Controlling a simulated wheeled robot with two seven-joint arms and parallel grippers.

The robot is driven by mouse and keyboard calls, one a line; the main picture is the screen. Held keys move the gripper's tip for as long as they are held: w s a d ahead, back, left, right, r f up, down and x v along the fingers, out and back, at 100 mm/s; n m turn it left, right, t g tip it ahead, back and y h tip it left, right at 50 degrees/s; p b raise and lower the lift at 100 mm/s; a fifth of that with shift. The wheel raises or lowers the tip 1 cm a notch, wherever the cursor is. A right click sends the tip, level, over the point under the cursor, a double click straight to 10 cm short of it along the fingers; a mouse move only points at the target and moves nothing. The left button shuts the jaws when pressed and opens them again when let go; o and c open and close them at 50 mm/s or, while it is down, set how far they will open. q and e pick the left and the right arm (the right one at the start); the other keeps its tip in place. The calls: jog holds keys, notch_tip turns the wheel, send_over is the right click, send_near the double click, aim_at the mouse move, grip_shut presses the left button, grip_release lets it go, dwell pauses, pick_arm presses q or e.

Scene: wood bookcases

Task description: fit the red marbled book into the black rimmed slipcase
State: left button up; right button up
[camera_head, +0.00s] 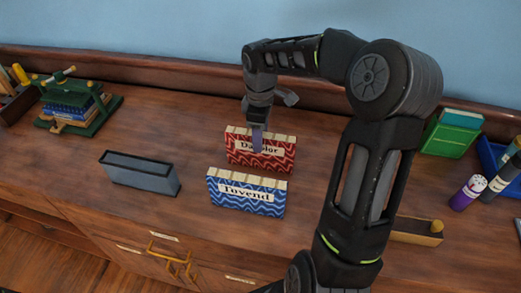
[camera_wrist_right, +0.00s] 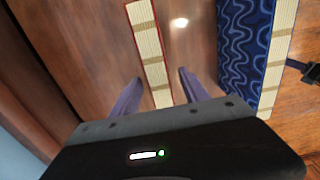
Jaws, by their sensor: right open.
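The red marbled book (camera_head: 270,160) stands upright on the wooden counter, with a pale label on its front and its banded page edges up. My right gripper (camera_head: 257,140) points down at this book from above. In the right wrist view, its two fingers (camera_wrist_right: 160,86) are open, one on each side of the book's page edge (camera_wrist_right: 147,42), with gaps showing. The black rimmed slipcase (camera_head: 140,178), grey-blue with a dark opening on top, stands on the counter left of the books. My left gripper is not in view.
A blue patterned book (camera_head: 245,198) stands close in front of the red one; it also shows in the right wrist view (camera_wrist_right: 242,45). A green book press (camera_head: 85,115) is at the far left. A green box (camera_head: 452,135) and bottles (camera_head: 468,192) stand right. Counter between slipcase and books is clear.

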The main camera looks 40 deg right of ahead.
jog(key=shift+c, duration=0.2)
grip_shut()
dwell(0.3)
dwell(0.8)
